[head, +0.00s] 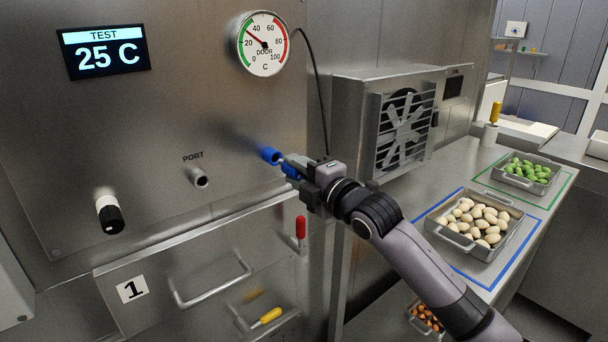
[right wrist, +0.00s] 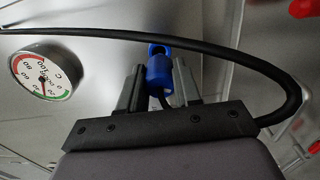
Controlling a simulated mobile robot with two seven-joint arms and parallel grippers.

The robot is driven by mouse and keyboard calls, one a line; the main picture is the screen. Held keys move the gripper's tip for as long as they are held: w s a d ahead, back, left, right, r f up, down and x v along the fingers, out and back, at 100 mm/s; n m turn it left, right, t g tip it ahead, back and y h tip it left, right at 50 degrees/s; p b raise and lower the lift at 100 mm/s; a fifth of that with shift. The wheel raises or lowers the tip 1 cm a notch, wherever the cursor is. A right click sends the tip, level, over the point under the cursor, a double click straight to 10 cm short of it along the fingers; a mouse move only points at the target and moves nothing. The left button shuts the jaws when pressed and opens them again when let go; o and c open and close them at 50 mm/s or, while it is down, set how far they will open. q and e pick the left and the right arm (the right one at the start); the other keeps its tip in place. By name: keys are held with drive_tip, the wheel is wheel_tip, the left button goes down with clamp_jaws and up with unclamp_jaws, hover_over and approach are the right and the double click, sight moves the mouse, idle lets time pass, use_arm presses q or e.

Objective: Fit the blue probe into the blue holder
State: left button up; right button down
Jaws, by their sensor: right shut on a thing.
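The blue holder (head: 270,155) is a short blue ring on the steel panel, right of the metal port. The blue probe (head: 290,171) has a blue handle and sits just right of the holder, between the fingers of my right gripper (head: 292,167). My right gripper is shut on it. In the right wrist view the probe (right wrist: 159,77) lies between the two dark fingers, with the blue holder (right wrist: 157,49) right beyond its far end. I cannot tell whether the probe's tip is inside the holder. My left gripper is not in view.
The metal port (head: 201,180) is left of the holder. A black cable (head: 313,80) runs from the dial gauge (head: 264,44) and arches across the right wrist view (right wrist: 215,56). A fan unit (head: 403,125) stands to the right. Trays of food (head: 472,255) rest on the counter.

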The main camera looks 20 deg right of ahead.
sight(287, 165)
drive_tip(key=shift+w+p, duration=0.1)
drive_tip(key=shift+p, duration=0.8)
idle(1.5)
drive_tip(key=shift+x, duration=1.75)
idle(0.3)
drive_tip(key=shift+r, duration=0.1)
idle(1.0)
drive_tip(key=shift+c, duration=2.4)
unclamp_jaws()
drive_tip(key=shift+p, duration=0.3)
drive_tip(key=shift+p+v, duration=0.6)
drive_tip(key=shift+v, duration=0.35)
drive_tip(key=shift+p+v, duration=1.15)
drive_tip(key=shift+v, duration=1.35)
